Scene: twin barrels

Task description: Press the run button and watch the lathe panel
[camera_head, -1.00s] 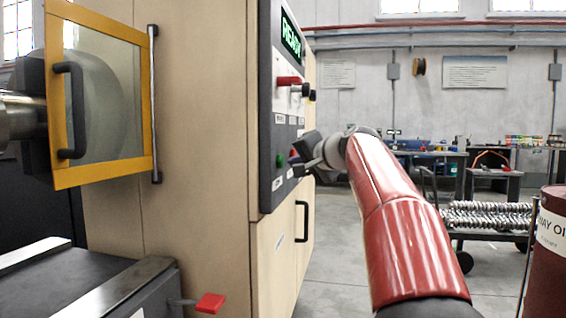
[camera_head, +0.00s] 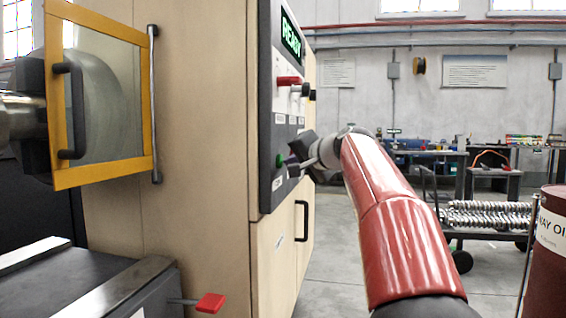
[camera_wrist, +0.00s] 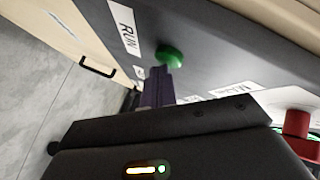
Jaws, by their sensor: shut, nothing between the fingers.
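The lathe panel (camera_head: 268,120) is a dark upright plate on the beige cabinet. Its display (camera_head: 291,38) reads READY in green. The green button (camera_head: 280,161) is low on the panel; in the wrist view the green button (camera_wrist: 171,55) is beside a RUN label (camera_wrist: 123,26). My gripper (camera_head: 291,166) is shut and empty, its fingertips right at the green button. In the wrist view my gripper (camera_wrist: 160,72) points at the button's near edge; I cannot tell whether they touch.
A red knob (camera_head: 289,81) and dark knobs stick out higher on the panel. A red button (camera_wrist: 297,123) shows at the right in the wrist view. A yellow-framed guard (camera_head: 100,174) is at left. A red barrel (camera_head: 550,260) stands at right. The floor between is open.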

